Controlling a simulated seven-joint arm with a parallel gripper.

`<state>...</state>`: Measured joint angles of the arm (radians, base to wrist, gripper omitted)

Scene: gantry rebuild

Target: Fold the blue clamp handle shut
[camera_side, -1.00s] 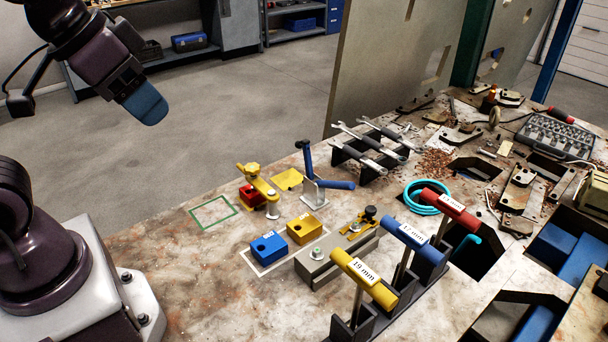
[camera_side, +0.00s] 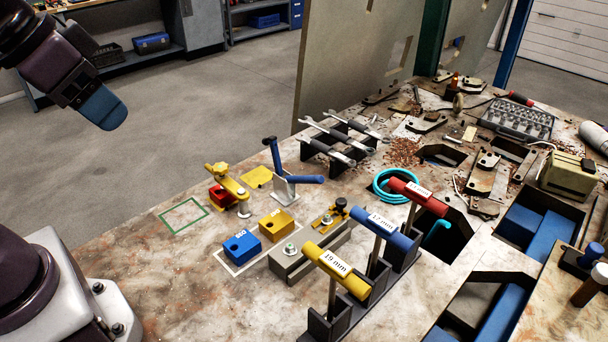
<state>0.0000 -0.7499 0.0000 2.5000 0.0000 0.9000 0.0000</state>
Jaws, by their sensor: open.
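The blue clamp (camera_side: 284,188) stands on the bench on a pale metal bracket. One blue bar (camera_side: 275,158) rises steeply from it, leaning slightly left. A second blue bar (camera_side: 306,180) reaches out to the right, nearly level. The blue clamp handle stands apart from any gripper contact. My gripper (camera_side: 106,115), with a blue end, is at the upper left, high above and far left of the clamp. It is open and seems empty; its separate fingers are hard to make out.
Left of the clamp are a yellow toggle clamp (camera_side: 228,184) on a red block and a green outlined square (camera_side: 184,216). In front are blue (camera_side: 242,249) and yellow (camera_side: 276,225) blocks and tall T-handles (camera_side: 337,270). A wrench rack (camera_side: 338,140) stands behind right.

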